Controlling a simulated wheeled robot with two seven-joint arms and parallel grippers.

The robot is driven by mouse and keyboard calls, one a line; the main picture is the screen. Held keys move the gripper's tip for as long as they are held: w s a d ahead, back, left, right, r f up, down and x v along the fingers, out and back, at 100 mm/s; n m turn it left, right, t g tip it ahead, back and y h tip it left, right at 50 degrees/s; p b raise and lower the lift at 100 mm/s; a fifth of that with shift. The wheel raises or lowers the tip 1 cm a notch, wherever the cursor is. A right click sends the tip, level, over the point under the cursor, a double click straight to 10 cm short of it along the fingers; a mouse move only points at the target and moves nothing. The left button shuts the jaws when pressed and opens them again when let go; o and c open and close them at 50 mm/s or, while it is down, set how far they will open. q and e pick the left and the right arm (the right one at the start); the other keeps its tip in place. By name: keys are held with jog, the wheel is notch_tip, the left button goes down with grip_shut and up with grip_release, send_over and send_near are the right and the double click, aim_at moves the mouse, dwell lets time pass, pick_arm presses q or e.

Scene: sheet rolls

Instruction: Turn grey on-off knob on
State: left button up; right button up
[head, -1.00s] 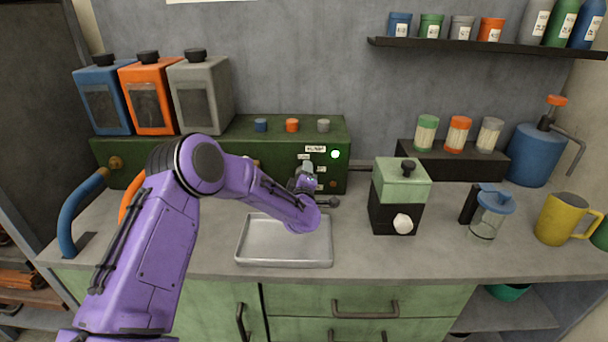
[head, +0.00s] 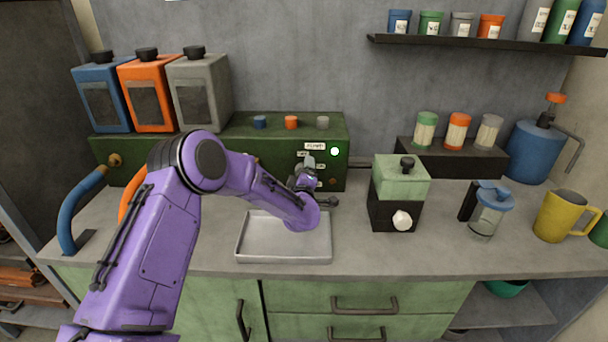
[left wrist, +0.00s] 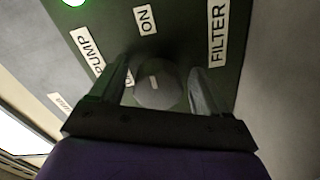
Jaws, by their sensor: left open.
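The grey knob (left wrist: 158,88) sits on the front of the dark green panel (left wrist: 178,45) in the left wrist view. It has a short pale mark on its face. An "ON" label (left wrist: 145,19) is above it and a "PUMP" label (left wrist: 91,51) is to its upper left; another label left of the knob is partly hidden. My left gripper (left wrist: 158,70) is open, with one finger on each side of the knob; I cannot tell whether they touch it. In the head view my left gripper (head: 306,176) is at the panel's right part and hides the knob. My right gripper is not in view.
A green light (head: 335,152) glows on the panel. A "FILTER" label (left wrist: 217,32) is right of the knob. A metal tray (head: 283,258) lies below my arm. A green and black grinder-like box (head: 388,213) stands to the right, with counter space between.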

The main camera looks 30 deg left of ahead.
pick_arm(q)
jog(key=b+v, duration=0.1)
jog(key=v, duration=0.9)
jog(key=shift+s+d+b, duration=0.2)
jog(key=shift+b, duration=0.1)
